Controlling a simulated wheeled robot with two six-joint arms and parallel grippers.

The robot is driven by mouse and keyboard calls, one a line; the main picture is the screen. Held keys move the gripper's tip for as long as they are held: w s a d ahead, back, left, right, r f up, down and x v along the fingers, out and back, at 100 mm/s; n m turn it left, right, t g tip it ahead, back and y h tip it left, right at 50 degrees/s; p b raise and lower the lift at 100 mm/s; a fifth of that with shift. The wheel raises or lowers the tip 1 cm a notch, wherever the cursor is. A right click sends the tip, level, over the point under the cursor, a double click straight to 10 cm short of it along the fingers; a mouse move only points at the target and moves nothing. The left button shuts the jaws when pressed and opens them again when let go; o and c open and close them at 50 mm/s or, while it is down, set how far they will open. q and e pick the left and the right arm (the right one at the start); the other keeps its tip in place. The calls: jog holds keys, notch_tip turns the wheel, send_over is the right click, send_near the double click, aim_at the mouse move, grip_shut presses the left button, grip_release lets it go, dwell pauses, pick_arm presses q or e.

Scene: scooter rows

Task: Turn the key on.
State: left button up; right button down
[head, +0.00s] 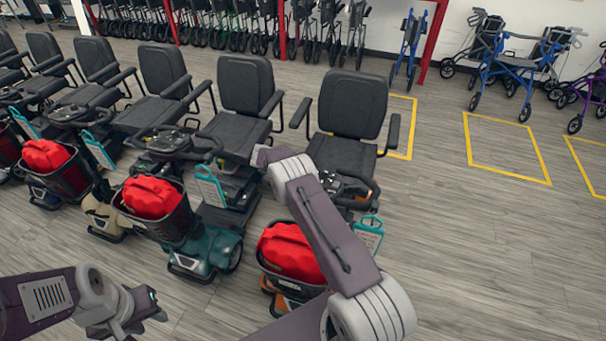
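The nearest scooter has a dark seat (348,105), a dark handlebar console (352,188) and an orange base, partly seen. No key can be made out on its console; my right arm covers part of the console and front.
Red bags sit in the front baskets, one in the orange scooter's basket (290,252). More scooters stand in a row to the left. Folded walkers and red posts line the back wall. Open floor (490,250) lies to the right, with yellow-marked bays behind.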

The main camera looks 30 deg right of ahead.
jog(key=shift+r, duration=0.1)
dwell(0.4)
jog(key=c, duration=1.4)
grip_release()
